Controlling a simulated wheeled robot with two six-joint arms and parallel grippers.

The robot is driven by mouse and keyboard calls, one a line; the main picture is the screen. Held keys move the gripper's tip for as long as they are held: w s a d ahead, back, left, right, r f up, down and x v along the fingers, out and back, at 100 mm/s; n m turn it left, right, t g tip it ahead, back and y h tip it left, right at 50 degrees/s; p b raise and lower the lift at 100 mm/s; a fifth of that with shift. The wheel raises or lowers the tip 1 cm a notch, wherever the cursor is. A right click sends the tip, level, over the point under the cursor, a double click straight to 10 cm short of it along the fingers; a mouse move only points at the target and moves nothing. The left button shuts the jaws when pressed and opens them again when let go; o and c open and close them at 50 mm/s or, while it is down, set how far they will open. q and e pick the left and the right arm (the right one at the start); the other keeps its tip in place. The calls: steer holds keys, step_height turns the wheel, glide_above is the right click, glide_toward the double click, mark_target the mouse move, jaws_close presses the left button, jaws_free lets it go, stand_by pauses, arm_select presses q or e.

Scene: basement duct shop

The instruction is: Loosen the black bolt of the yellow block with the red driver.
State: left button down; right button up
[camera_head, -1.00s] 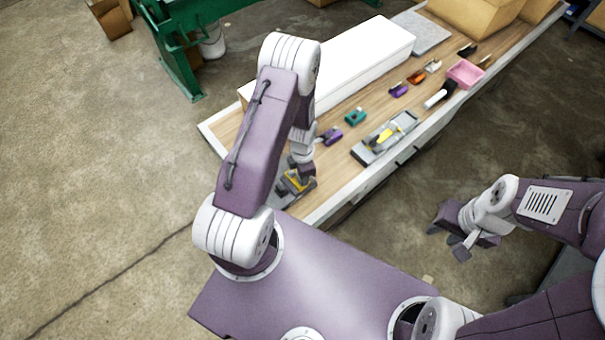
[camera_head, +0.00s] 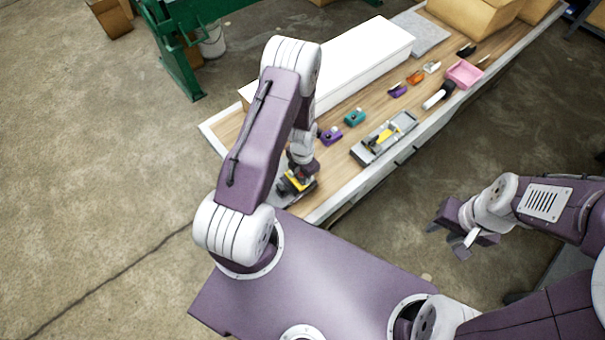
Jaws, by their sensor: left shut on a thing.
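The yellow block (camera_head: 285,187) sits in a dark holder at the near left end of the bench, partly covered by my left arm. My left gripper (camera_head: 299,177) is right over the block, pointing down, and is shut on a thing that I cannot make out. No red driver shows clearly; my arm and wrist may hide it. The black bolt is too small or hidden to see. My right gripper (camera_head: 449,240) is off the bench at the right, over the floor, its fingers apart and empty.
The wooden bench (camera_head: 226,126) carries a long white box (camera_head: 365,55), a grey tray with a yellow piece (camera_head: 365,153), purple (camera_head: 331,136) and teal (camera_head: 355,117) tools, an orange one (camera_head: 415,77) and a pink bin (camera_head: 465,74). Cardboard boxes (camera_head: 478,14) stand at the far end.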

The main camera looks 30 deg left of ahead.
arm_select(q)
steer(key=shift+n, duration=0.7)
steer(key=shift+m, duration=0.8)
steer(key=shift+r+p, duration=2.55)
steer(key=shift+p, duration=0.15)
steer(key=shift+f, duration=0.15)
